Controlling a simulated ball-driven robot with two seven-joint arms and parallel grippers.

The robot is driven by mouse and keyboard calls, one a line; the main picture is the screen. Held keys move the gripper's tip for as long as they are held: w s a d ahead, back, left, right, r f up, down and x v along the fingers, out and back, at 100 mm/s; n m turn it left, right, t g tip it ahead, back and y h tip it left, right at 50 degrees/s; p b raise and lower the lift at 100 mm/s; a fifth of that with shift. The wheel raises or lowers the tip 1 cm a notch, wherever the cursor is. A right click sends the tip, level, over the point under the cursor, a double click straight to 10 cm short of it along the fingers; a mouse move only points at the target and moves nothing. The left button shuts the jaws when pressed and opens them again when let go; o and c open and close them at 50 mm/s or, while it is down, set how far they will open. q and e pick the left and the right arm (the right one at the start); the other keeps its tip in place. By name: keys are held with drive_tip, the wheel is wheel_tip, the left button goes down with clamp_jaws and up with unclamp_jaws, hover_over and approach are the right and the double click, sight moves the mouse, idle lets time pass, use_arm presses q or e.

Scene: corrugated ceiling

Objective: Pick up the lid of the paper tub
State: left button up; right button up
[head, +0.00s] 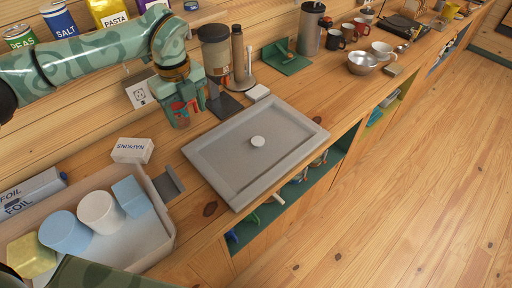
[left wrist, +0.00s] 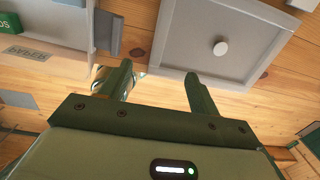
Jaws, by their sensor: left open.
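A large grey rectangular lid (head: 222,160) with a raised rim and a round white knob (head: 258,142) in its middle lies flat at the counter's front edge. I cannot tell what is under it. In the left wrist view the lid (left wrist: 180,50) and knob (left wrist: 220,48) show beyond the fingers, at the upper right. My left gripper (head: 190,112) is above the counter, behind and left of the lid, apart from it. In the left wrist view the gripper (left wrist: 158,70) has its fingers spread, with nothing held between them. My right gripper is not in view.
A crate (head: 168,232) with cups and blocks stands left of the lid, a napkins box (head: 132,150) behind it. A brown-lidded jar (head: 215,52) and a bottle (head: 239,55) stand close behind my left gripper. Counter right of the lid is partly clear.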

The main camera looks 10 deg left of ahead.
use_arm(q)
drive_tip(key=b, duration=0.7)
hover_over(207, 169)
wheel_tip(207, 169, down, 10)
drive_tip(key=f, duration=0.3)
drive_tip(key=f+b, duration=0.1)
drive_tip(key=f, duration=0.7)
drive_tip(key=shift+s+a+f+b, duration=0.1)
drive_tip(key=shift+s+a+b, duration=0.1)
drive_tip(key=shift+s+b, duration=0.15)
drive_tip(key=f, duration=0.3)
drive_tip(key=f+b, duration=0.1)
drive_tip(key=f, duration=0.1)
drive_tip(key=shift+w+d+f, duration=0.15)
drive_tip(key=shift+w+f, duration=0.15)
drive_tip(key=shift+r, duration=0.1)
drive_tip(key=c, duration=1.2)
